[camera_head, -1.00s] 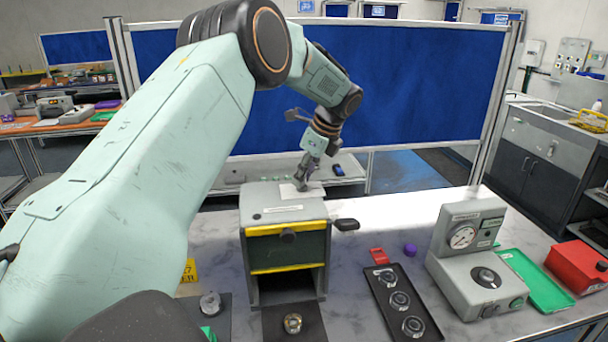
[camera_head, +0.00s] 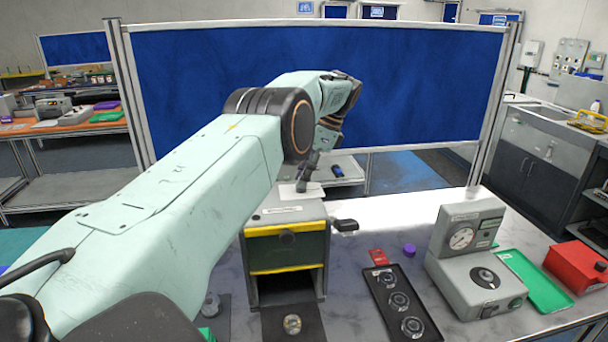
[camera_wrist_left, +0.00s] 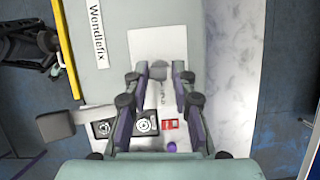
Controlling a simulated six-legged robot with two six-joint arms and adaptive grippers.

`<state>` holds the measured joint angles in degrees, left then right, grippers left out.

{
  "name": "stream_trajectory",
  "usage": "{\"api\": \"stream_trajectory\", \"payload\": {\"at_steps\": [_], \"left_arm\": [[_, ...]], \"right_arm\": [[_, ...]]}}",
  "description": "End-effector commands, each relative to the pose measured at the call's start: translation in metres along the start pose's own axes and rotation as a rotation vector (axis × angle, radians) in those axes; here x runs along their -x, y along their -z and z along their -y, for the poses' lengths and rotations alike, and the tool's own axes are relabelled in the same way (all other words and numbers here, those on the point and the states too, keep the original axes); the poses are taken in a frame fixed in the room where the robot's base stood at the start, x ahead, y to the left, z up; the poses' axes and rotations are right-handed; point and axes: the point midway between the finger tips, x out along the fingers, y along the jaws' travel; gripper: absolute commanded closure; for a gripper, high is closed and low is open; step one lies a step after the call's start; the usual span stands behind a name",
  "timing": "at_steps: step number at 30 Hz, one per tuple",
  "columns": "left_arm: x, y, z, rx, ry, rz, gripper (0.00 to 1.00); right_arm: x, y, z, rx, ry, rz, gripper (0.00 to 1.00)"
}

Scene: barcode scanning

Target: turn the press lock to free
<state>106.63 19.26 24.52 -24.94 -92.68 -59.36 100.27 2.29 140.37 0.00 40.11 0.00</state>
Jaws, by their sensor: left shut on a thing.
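The press is a grey box (camera_head: 257,219) with a green front panel and yellow stripes. It stands on the table below my arm. Its top shows in the wrist view (camera_wrist_left: 98,80), with a white plate (camera_wrist_left: 145,42) on it. A small grey lock knob (camera_wrist_left: 158,72) sits on this plate, between the fingertips. My left gripper (camera_head: 303,186) reaches down to the press top; in the wrist view its fingers (camera_wrist_left: 160,76) are closed in on the knob from both sides. The knob's exact turn is hard to read. My right gripper is not seen.
A dark handle (camera_head: 346,225) sticks out from the press's right side. A black tray (camera_head: 376,294) with round parts, a purple cap (camera_head: 409,250), a red piece (camera_head: 377,256), a grey gauge device (camera_head: 459,272), a green tray (camera_head: 545,287) and a red box (camera_head: 577,268) lie to the right.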

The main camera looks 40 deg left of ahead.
Motion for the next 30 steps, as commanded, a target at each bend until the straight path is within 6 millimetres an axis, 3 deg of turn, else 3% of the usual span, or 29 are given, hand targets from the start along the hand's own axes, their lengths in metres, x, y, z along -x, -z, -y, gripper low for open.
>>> {"api": "stream_trajectory", "payload": {"at_steps": [29,30], "left_arm": [[-0.0044,0.0002,-0.0031,0.078,-0.043,0.004,1.00],[-0.0044,0.0002,-0.0032,0.078,-0.043,0.005,0.72]], "right_arm": [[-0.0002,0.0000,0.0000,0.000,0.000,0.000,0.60],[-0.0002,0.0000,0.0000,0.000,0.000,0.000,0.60]]}}
